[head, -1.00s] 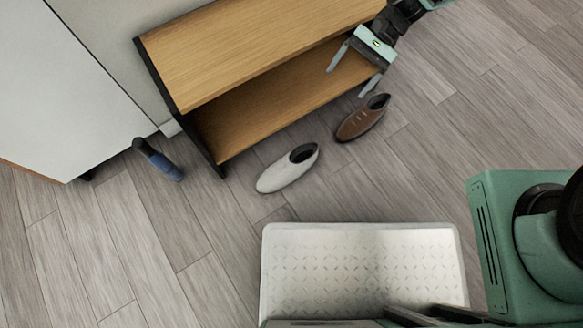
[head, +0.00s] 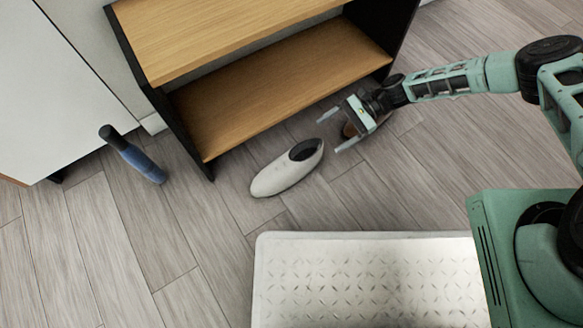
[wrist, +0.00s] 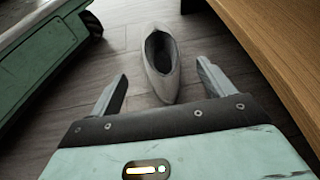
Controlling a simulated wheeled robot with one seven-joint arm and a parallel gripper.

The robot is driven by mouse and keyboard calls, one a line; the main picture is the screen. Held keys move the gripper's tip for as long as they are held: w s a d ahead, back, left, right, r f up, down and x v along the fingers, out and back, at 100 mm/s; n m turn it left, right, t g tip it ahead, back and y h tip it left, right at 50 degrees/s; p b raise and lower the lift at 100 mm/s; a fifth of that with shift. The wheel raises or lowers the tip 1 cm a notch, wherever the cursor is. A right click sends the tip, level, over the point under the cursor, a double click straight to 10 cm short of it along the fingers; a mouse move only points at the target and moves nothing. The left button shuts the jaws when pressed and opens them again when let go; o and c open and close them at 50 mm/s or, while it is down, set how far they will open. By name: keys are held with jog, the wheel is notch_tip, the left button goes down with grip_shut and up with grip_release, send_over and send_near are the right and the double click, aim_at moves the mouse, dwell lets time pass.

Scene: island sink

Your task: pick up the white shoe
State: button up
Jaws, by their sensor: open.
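The white shoe (head: 284,176) lies on the wooden floor in front of the shelf, its dark opening towards the right. In the wrist view the white shoe (wrist: 160,66) is ahead of my gripper, its near end roughly between and just beyond the fingertips. My gripper (head: 331,131) is open and empty, to the upper right of the shoe in the head view and apart from it. Its two fingers also show in the wrist view (wrist: 160,84).
The brown shoe (head: 349,131) is mostly hidden behind my gripper. The wooden shelf (head: 280,92) stands close behind the shoes. A pale metal tray-like platform (head: 370,280) lies in front.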

aim_at(308, 149)
jog(key=b+x, duration=0.1)
jog(key=x, duration=0.3)
jog(key=shift+f, duration=0.1)
jog(key=b+x, duration=0.3)
jog(key=x, duration=0.1)
jog(key=shift+s+a+f+b, duration=0.15)
jog(key=shift+a+f+b, duration=0.15)
jog(key=shift+b, duration=0.1)
jog(key=shift+s+a, duration=0.1)
jog(key=shift+a, duration=0.1)
jog(key=shift+r, duration=0.1)
jog(key=c, duration=1.6)
